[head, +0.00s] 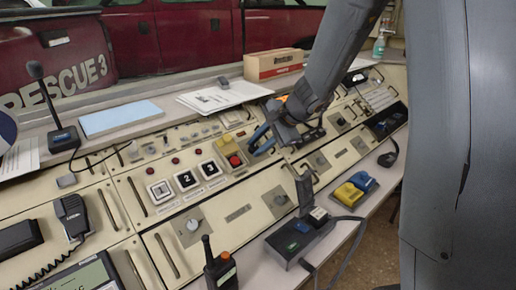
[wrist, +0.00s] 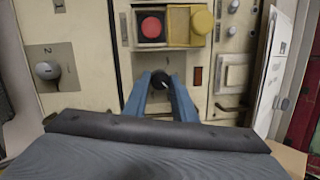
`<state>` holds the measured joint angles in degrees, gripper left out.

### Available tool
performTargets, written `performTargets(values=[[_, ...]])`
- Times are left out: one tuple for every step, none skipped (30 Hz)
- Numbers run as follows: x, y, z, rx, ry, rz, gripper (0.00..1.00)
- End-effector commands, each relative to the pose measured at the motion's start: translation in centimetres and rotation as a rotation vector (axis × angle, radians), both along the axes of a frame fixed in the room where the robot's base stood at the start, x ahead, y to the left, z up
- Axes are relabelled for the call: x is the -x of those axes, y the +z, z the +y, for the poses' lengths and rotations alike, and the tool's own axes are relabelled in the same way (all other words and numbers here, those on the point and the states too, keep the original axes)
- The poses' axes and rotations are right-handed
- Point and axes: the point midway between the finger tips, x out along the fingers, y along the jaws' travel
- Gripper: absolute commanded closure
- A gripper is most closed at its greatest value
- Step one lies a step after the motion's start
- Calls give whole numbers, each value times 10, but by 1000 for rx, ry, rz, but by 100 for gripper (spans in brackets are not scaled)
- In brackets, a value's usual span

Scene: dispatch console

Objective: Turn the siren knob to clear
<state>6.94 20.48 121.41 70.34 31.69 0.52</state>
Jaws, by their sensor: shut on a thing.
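The siren knob (wrist: 162,81) is a small round black knob with a pale mark, seen in the wrist view on the cream console panel. My gripper (wrist: 161,78) has its two blue fingers closed around it, one on each side. The knob's lettering is not readable, so I cannot tell which position it points to. In the head view my gripper (head: 262,139) reaches down to the panel right of the red button, and its fingers hide the knob.
Close by are a red button (wrist: 151,27) and a yellow cover (wrist: 202,22). Numbered square buttons (head: 186,179) lie to the left. A handheld radio (head: 220,268), a black lever box (head: 300,240) and blue and yellow pedals (head: 355,188) stand along the front. A cardboard box (head: 272,65) sits behind.

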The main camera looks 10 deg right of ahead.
Motion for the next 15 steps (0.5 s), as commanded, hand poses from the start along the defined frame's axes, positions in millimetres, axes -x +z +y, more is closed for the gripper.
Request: performTargets(values=[[0,-1,0,-17,-30,8,98],[0,-1,0,-28,-48,14,98],[0,-1,0,-40,-70,22,98],[0,-1,0,-50,-87,27,98],[0,-1,0,-59,-103,31,98],[0,0,0,-70,-122,38,98],[0,0,0,-77,-134,41,98],[0,0,0,-84,-147,46,98],[0,0,0,-93,-163,50,98],[0,0,0,-98,-173,53,98],[0,0,0,-104,-182,57,98],[0,0,0,-110,-194,61,98],[1,0,0,-114,-201,62,98],[1,0,0,-117,-207,65,98],[1,0,0,-121,-214,67,98]])
